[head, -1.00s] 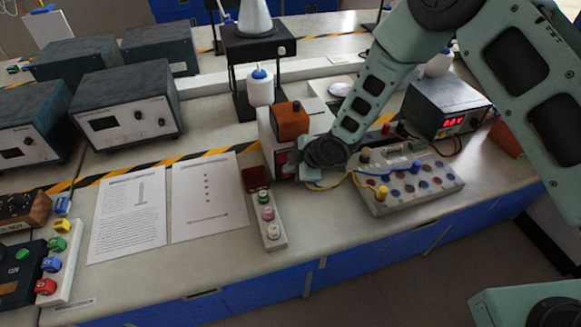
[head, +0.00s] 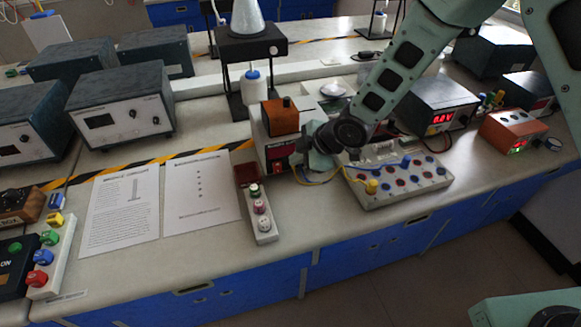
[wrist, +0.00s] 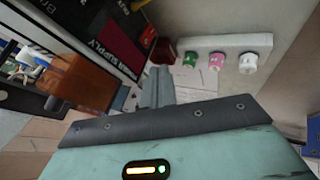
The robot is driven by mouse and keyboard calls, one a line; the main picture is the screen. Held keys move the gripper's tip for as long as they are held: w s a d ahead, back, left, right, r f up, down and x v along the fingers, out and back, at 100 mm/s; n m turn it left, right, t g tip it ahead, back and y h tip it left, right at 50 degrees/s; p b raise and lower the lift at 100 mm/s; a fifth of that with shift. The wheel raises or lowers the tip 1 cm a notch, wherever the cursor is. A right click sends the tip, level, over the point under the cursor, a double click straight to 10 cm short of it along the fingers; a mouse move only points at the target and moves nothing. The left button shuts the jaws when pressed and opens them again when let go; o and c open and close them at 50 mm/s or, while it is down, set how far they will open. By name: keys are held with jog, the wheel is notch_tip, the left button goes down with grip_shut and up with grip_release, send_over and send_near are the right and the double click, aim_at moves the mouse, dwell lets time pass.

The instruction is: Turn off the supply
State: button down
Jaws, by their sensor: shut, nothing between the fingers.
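The supply (head: 279,152) is a pale box with a dark and red front label, standing mid-bench in the head view. A small red switch (head: 278,167) shows low on its front. In the wrist view, the supply's label (wrist: 112,42), with the word "SUPPLY" readable, fills the upper left, seen steeply from the side. My gripper (wrist: 158,86) is shut and empty, beside the supply's front; in the head view it (head: 318,162) is just right of the red switch. I cannot tell whether the fingertips touch the supply. The switch's position is unclear.
An orange-brown block (head: 281,118) sits on the supply. A white strip with several coloured terminals (head: 262,215) lies in front of it. A terminal board with wires (head: 400,180) stands to the right. Printed sheets (head: 200,195) lie flat to the left.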

jog(key=shift+w+r+v, duration=0.1)
jog(key=shift+w+v, duration=0.05)
jog(key=shift+v, duration=0.7)
jog(key=shift+w+r+v, duration=0.1)
jog(key=shift+w+v, duration=0.05)
jog(key=shift+v, duration=0.75)
jog(key=shift+a, duration=0.1)
